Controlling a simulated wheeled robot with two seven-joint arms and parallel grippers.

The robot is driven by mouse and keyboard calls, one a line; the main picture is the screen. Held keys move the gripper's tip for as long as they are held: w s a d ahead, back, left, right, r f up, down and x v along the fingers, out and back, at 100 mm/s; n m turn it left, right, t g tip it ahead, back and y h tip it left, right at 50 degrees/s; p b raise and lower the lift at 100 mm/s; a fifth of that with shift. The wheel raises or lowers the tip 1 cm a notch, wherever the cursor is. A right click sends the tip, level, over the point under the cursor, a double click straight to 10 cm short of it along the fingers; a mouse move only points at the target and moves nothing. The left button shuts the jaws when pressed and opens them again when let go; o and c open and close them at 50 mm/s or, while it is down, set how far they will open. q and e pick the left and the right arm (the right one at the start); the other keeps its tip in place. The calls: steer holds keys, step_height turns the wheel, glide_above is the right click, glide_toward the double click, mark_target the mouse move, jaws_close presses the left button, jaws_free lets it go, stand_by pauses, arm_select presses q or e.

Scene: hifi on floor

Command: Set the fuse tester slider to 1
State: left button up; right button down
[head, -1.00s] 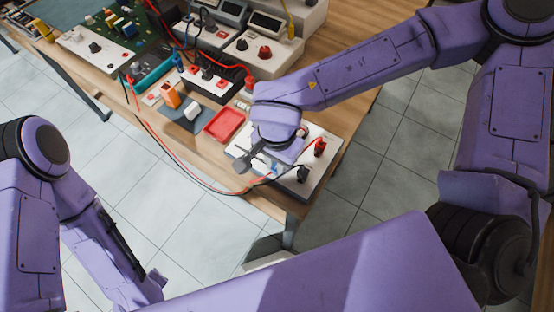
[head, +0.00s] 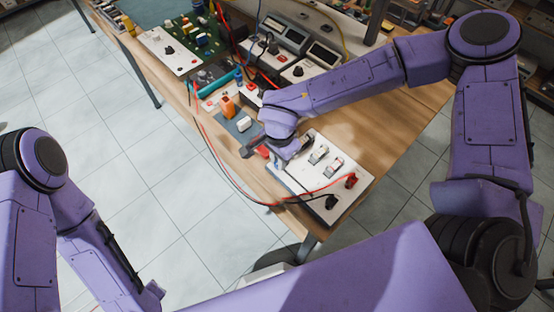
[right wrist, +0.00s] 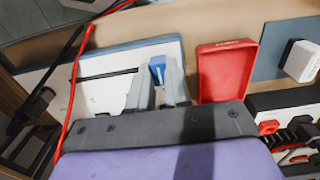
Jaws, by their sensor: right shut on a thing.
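The fuse tester (head: 350,190) is a pale panel at the front end of the bench, with fuses in clips and red and black plugs at its near end. Its blue slider knob (right wrist: 157,70) shows in the right wrist view, between my right fingers. A dark slot (right wrist: 108,76) runs left from the knob. My right gripper (head: 276,160) is shut on the knob at the tester's end beside the red tray; it also shows in the right wrist view (right wrist: 158,88). The scale marks are not readable. My left arm is low at left; its gripper is not clearly visible.
A red tray (right wrist: 226,72) stands close beside the gripper. A grey mat (head: 236,126) with a white block lies beyond it. Red and black leads (head: 228,178) loop over the bench's front edge. Bench wood right of the tester is clear.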

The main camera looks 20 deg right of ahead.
steer(key=shift+w+r, duration=0.1)
steer(key=shift+w, duration=0.05)
steer(key=c, duration=1)
jaws_free()
steer(key=shift+a, duration=0.1)
steer(key=shift+c, duration=0.2)
step_height(320, 180, up, 10)
steer(key=shift+r+b, duration=0.25)
steer(key=shift+b, duration=0.2)
